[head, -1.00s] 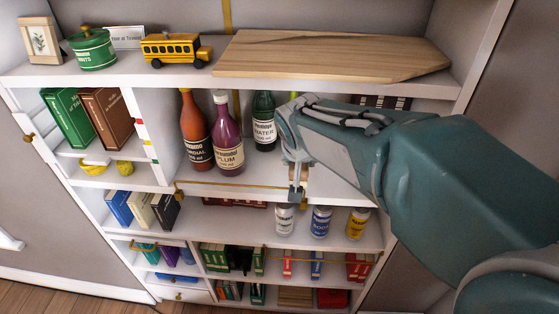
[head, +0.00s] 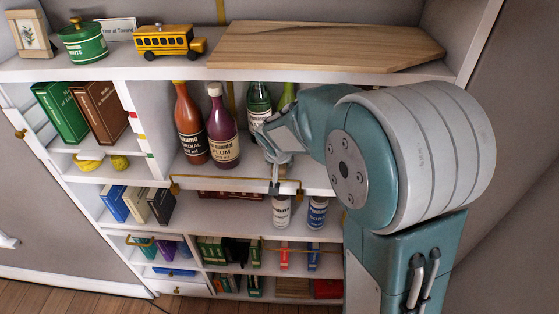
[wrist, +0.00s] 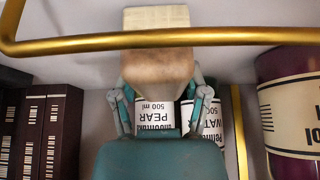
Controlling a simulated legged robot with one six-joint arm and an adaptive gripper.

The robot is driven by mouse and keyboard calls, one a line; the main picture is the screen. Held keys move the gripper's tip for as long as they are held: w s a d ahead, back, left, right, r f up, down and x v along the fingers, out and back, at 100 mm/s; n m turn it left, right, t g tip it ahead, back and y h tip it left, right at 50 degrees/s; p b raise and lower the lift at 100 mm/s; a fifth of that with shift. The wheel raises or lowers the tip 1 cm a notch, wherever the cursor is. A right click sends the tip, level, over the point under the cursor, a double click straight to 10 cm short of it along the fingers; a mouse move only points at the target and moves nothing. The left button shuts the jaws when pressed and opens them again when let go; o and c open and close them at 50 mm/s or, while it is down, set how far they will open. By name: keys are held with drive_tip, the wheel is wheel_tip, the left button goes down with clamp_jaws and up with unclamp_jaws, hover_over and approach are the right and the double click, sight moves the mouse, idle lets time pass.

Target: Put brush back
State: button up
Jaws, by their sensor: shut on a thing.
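The brush (wrist: 156,68), with a brown wooden body and a pale bristle end, sits between the two fingers of my gripper (wrist: 158,88) in the wrist view. The fingers are shut on it from both sides. In the head view my gripper (head: 276,172) is at the shelf with the bottles, close to the brass rail along its front edge. I cannot make out the brush there; the gripper and arm hide it.
A brass rail (wrist: 60,44) crosses the wrist view in front of the brush. A purple plum bottle (head: 222,135), an orange bottle (head: 189,128) and a green water bottle (head: 259,100) stand beside my gripper. White jars (head: 281,212) stand on the shelf below.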

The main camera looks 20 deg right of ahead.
drive_tip(key=o, duration=1)
drive_tip(key=v, duration=1.2)
drive_tip(key=s+n, duration=0.1)
drive_tip(key=s, duration=0.6)
drive_tip(key=s+d+r+n+y, duration=0.1)
drive_tip(key=s, duration=0.6)
drive_tip(key=s+n, duration=0.1)
drive_tip(key=s, duration=0.7)
drive_tip(key=shift+d+r+n+y, duration=0.3)
drive_tip(key=shift+d+r+y, duration=0.1)
drive_tip(key=shift+w, duration=0.1)
